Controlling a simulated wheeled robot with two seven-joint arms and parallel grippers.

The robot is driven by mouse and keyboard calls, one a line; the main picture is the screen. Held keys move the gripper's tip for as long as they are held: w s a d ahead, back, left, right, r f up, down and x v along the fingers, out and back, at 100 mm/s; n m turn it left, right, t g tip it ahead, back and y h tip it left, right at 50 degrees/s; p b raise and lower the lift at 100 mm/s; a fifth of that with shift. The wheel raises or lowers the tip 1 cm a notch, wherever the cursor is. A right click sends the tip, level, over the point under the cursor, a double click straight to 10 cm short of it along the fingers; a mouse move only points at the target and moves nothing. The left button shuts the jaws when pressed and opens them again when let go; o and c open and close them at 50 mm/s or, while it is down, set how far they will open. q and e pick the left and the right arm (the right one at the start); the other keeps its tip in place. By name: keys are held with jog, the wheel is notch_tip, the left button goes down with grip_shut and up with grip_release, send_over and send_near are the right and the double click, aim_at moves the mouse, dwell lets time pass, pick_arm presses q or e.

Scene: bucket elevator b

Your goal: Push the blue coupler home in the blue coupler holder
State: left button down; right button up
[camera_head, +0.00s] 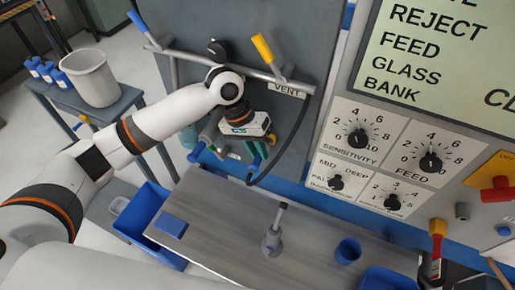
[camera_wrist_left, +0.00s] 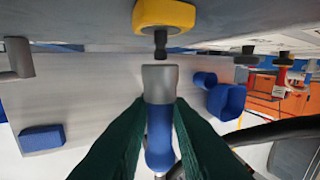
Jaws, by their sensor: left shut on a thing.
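The blue coupler (camera_wrist_left: 160,135), with a grey collar, is between the dark green fingers of my left gripper (camera_wrist_left: 158,150) in the left wrist view. The gripper is shut on its blue body. The grey collar points at a dark stem under a yellow fitting (camera_wrist_left: 165,14) on the grey panel. The collar's end is very close to the stem's tip; I cannot tell whether they touch. In the head view my left gripper (camera_head: 252,150) is in front of the panel, below the VENT label. I cannot make out which part is the blue coupler holder. My right gripper is out of view.
A black hose (camera_head: 290,140) hangs beside my left gripper. Below are a steel bench (camera_head: 225,225) with a grey upright fitting (camera_head: 272,240), a blue cup (camera_head: 348,251) and a blue block (camera_head: 172,226). A blue bin (camera_head: 140,215) stands left. Knobs and a red valve sit right.

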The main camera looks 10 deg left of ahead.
pick_arm(q)
jog(key=shift+w+d, duration=0.2)
jog(key=shift+w, duration=0.5)
jog(key=shift+w+r, duration=0.15)
jog(key=shift+r, duration=0.1)
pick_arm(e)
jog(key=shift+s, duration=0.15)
pick_arm(q)
jog(key=c, duration=1.2)
grip_release()
jog(key=shift+r, duration=0.1)
jog(key=shift+c, duration=0.2)
